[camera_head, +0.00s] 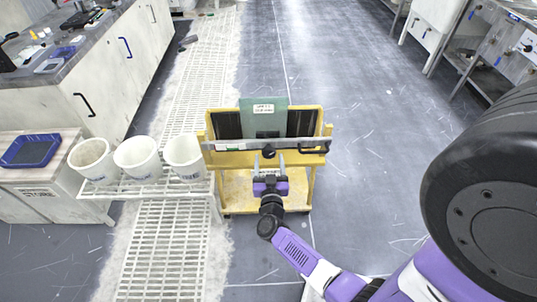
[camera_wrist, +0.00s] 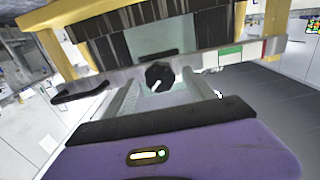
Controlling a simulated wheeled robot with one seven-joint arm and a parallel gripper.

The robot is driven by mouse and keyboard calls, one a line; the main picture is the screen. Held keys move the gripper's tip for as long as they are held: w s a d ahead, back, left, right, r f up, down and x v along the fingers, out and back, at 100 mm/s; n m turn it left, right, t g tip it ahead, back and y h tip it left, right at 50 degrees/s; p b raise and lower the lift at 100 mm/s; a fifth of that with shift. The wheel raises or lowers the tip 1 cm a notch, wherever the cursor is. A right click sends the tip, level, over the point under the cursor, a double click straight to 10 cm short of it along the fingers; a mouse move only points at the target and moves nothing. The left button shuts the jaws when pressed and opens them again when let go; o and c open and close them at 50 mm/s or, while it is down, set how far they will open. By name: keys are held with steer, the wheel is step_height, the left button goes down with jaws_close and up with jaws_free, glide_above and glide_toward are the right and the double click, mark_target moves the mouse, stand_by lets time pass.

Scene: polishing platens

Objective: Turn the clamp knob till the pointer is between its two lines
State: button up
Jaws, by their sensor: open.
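The black clamp knob (camera_head: 268,152) sits on the front of a grey bar across a yellow cart (camera_head: 238,190). In the wrist view the knob (camera_wrist: 160,74) is dark and round with a short pale mark on its lower left, perhaps the pointer. I cannot make out the two lines. My gripper (camera_head: 269,160) is open in front of the bar. In the wrist view its grey fingers (camera_wrist: 160,88) reach toward the knob, one on each side, with visible gaps between. Whether the tips reach past the knob's face is unclear.
The grey bar (camera_wrist: 205,62) carries a green, white and red label (camera_wrist: 230,53) and a black handle (camera_wrist: 80,92). A green plate (camera_head: 264,118) and dark platens stand behind it. White buckets (camera_head: 137,157) stand on a rack at left. Floor at right is clear.

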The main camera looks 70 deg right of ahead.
mark_target(269, 156)
steer(key=shift+x, duration=1.8)
steer(key=c, duration=1.3)
